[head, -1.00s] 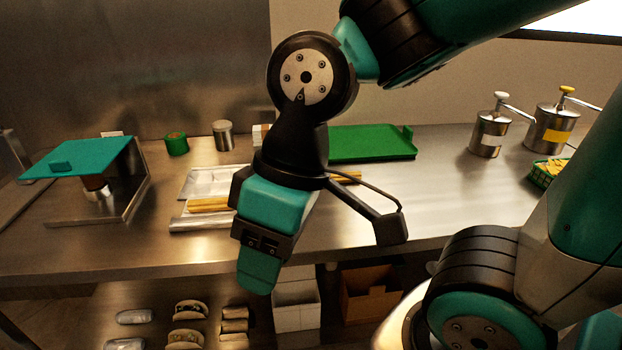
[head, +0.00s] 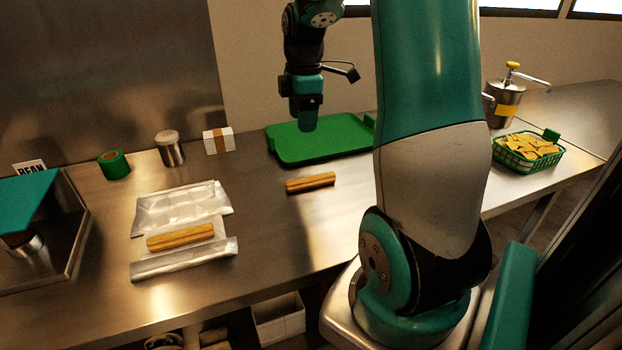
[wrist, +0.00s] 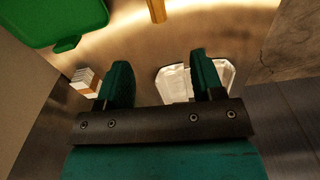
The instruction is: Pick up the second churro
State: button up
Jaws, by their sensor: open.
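One churro (head: 310,182) lies bare on the steel counter, in front of the green tray. In the wrist view, part of a churro (wrist: 157,10) shows at the top edge, beyond the fingertips. Another churro (head: 180,237) lies on a foil sheet (head: 150,218) to the left. My gripper (head: 305,122) is above the green tray in the head view, higher than and behind the bare churro, touching neither churro. In the wrist view, my gripper's two green fingers (wrist: 160,82) are apart with nothing between them.
The green tray (head: 290,152) is empty. A paper stack (head: 218,141), a metal shaker (head: 170,149) and green tape (head: 114,164) stand at the back left. A green chip basket (head: 520,168) and a pump can (head: 503,104) are at right. Counter around the bare churro is clear.

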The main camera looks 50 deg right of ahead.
send_over(318, 175)
jog(key=f, duration=0.1)
notch_tip(318, 175, down, 11)
jog(key=shift+s+d+f+p, duration=0.1)
jog(key=shift+d+p, duration=0.05)
jog(key=shift+p, duration=0.45)
jog(key=shift+a+f+p, duration=0.2)
jog(key=shift+f+p, duration=0.5)
jog(key=shift+f, duration=2.2)
jog(key=c, duration=1)
jog(key=shift+r, duration=0.1)
